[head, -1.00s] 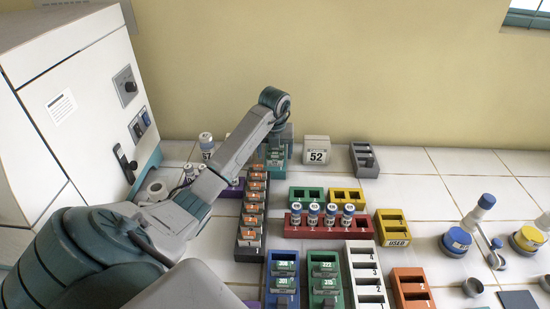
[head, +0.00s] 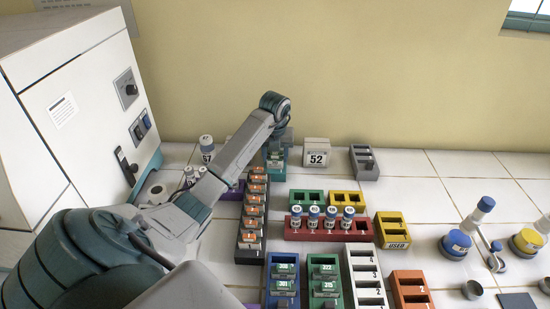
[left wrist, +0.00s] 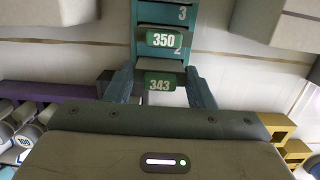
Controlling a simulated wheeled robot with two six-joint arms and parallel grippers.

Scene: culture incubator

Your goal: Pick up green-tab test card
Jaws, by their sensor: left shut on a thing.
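A green-tab test card marked 343 (left wrist: 160,84) sits between the two fingers of my left gripper (left wrist: 160,92), which is shut on it. A second green-tab card, marked 350 (left wrist: 163,40), stands just beyond it in a slot of the teal rack (left wrist: 144,17). In the head view, my left gripper (head: 276,148) is over the teal rack at the back, partly hidden by its own wrist. The lower edge of the held card is hidden, so I cannot tell whether it is clear of its slot. My right gripper is not in view.
A black rack (head: 240,244) of orange-tab cards stands in front of the teal rack. A white block marked 52 (head: 316,152) is to its right. A red rack (head: 300,234) holds vials.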

